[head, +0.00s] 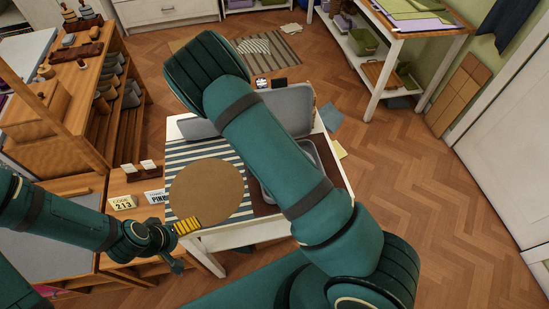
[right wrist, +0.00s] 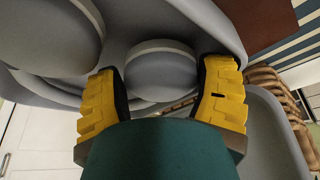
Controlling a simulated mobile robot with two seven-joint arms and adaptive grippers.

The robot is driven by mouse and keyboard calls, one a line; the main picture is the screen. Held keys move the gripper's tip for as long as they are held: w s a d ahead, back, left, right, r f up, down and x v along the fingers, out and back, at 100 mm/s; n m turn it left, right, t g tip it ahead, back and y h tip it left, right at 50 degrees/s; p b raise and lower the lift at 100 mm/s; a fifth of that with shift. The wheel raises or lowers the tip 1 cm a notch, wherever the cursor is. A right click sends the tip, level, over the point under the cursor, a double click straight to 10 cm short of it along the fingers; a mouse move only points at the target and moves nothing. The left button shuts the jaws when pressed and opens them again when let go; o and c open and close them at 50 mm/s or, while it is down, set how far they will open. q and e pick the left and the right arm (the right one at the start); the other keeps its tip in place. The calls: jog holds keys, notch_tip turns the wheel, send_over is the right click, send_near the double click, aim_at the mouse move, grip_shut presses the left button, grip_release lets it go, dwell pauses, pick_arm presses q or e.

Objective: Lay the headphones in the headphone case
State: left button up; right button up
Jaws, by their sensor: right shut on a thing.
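My right gripper (right wrist: 162,92) shows in the right wrist view, its yellow fingers on either side of a rounded grey piece of the headphones (right wrist: 160,62). It is shut on that piece. A second rounded grey form is at the upper left of that view; I cannot tell whether it belongs to the headphones. The grey headphone case (head: 292,104) is open on the white table in the head view, lid raised; my right arm covers much of it and hides the right gripper and headphones. My left gripper (head: 187,226) is at the table's front left, apart from the case; its opening is unclear.
A striped mat (head: 240,163) and a round brown board (head: 205,190) lie on the table's left part. Small lettered signs (head: 123,202) stand on a wooden bench at left. A wooden shelf unit is at far left. Open floor (head: 430,200) lies to the right.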

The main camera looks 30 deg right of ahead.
jog(key=shift+f, duration=0.3)
jog(key=o, duration=1.3)
jog(key=shift+c, duration=0.2)
jog(key=shift+r, duration=0.1)
jog(key=v, duration=1.1)
jog(key=shift+r, duration=0.4)
jog(key=shift+a, duration=0.1)
